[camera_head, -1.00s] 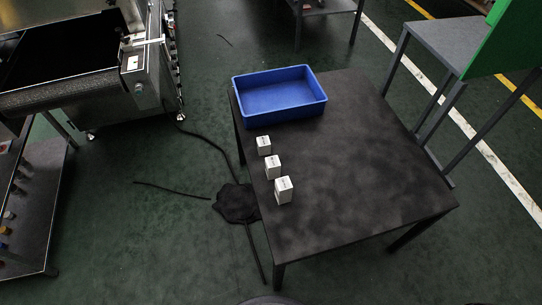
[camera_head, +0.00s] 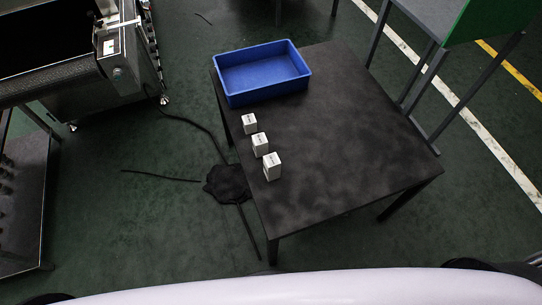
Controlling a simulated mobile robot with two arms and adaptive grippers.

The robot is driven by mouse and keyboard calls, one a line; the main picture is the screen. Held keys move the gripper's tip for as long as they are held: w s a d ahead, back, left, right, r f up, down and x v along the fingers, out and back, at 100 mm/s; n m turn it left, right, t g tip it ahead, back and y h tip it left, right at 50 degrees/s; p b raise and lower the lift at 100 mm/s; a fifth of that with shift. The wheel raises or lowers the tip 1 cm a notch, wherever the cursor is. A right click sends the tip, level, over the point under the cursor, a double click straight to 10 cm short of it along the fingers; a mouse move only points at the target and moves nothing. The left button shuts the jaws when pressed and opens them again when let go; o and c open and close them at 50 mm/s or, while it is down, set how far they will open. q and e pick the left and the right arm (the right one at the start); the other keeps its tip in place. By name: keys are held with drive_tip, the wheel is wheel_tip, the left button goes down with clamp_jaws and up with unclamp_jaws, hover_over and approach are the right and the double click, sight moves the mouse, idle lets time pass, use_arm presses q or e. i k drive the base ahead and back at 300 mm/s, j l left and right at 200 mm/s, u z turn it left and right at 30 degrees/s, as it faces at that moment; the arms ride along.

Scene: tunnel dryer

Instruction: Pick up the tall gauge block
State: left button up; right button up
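Three white gauge blocks with dark markings stand in a slanting row near the left edge of the black table (camera_head: 340,150). The nearest block (camera_head: 272,167) looks the tallest. The middle block (camera_head: 260,145) stands just behind it, and the far block (camera_head: 249,123) is closest to the blue bin. The blocks stand apart from one another, and nothing touches them. Neither of my grippers shows in the head view.
An empty blue bin (camera_head: 262,75) sits at the table's back left. The table's middle and right are clear. A black bundle with cables (camera_head: 227,184) lies on the floor left of the table. A conveyor machine (camera_head: 75,55) stands at upper left, a grey table (camera_head: 425,15) at upper right.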

sight(272, 163)
drive_tip(key=i+j+z, duration=0.15)
drive_tip(key=j+z, duration=0.25)
drive_tip(key=j, duration=0.85)
drive_tip(key=j+z, duration=0.45)
drive_tip(key=j, duration=0.8)
